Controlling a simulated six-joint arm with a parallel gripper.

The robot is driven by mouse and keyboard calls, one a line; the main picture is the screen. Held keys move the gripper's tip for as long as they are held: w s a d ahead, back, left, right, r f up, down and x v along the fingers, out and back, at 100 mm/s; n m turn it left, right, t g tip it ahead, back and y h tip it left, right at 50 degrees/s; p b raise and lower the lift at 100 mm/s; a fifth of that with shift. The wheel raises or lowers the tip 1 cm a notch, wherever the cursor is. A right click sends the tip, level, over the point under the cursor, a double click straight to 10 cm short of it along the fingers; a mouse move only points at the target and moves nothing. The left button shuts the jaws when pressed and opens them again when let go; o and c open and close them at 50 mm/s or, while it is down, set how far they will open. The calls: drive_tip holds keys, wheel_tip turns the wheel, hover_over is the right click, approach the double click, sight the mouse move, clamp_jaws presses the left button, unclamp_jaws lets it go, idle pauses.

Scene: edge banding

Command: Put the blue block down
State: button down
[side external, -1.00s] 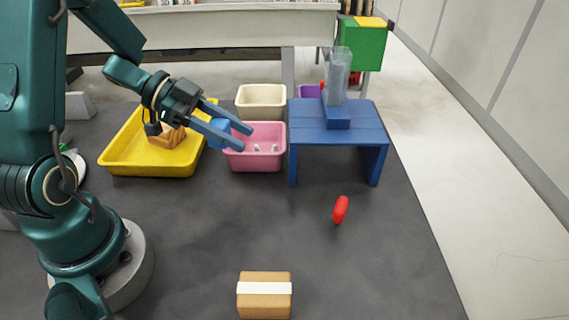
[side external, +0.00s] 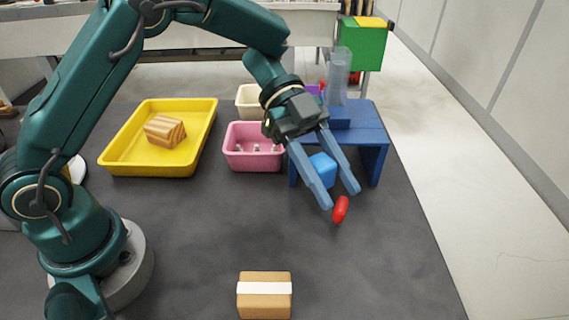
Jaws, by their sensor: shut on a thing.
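The block shows in front of the blue bench (side external: 372,137), and the fingers point down and toward the camera. The fingers partly cover the block's sides. I cannot tell the exact height of the block above the mat.
A yellow tray (side external: 120,163) holding a wooden block (side external: 165,131) is at the left. A pink bin (side external: 253,160) with small items and a cream bin (side external: 247,96) stand behind. A cardboard box (side external: 265,306) is in front. The front mat (side external: 200,240) is mostly clear.

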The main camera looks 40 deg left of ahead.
drive_tip(key=s+d+f, duration=0.2)
drive_tip(key=s+d, duration=0.1)
drive_tip(key=d, duration=0.2)
drive_tip(key=s+d+f+m+g, duration=0.1)
drive_tip(key=s+d+f, duration=0.2)
drive_tip(key=d, duration=0.1)
drive_tip(key=s+d+f+m+g, duration=0.1)
drive_tip(key=s+d+f, duration=0.1)
drive_tip(key=d, duration=0.3)
drive_tip(key=shift+s+d+f+y, duration=0.3)
drive_tip(key=shift+s+f, duration=0.05)
drive_tip(key=shift+s, duration=0.1)
drive_tip(key=shift+f, duration=2)
drive_tip(key=shift+f, duration=0.15)
drive_tip(key=shift+c, duration=2.1)
unclamp_jaws()
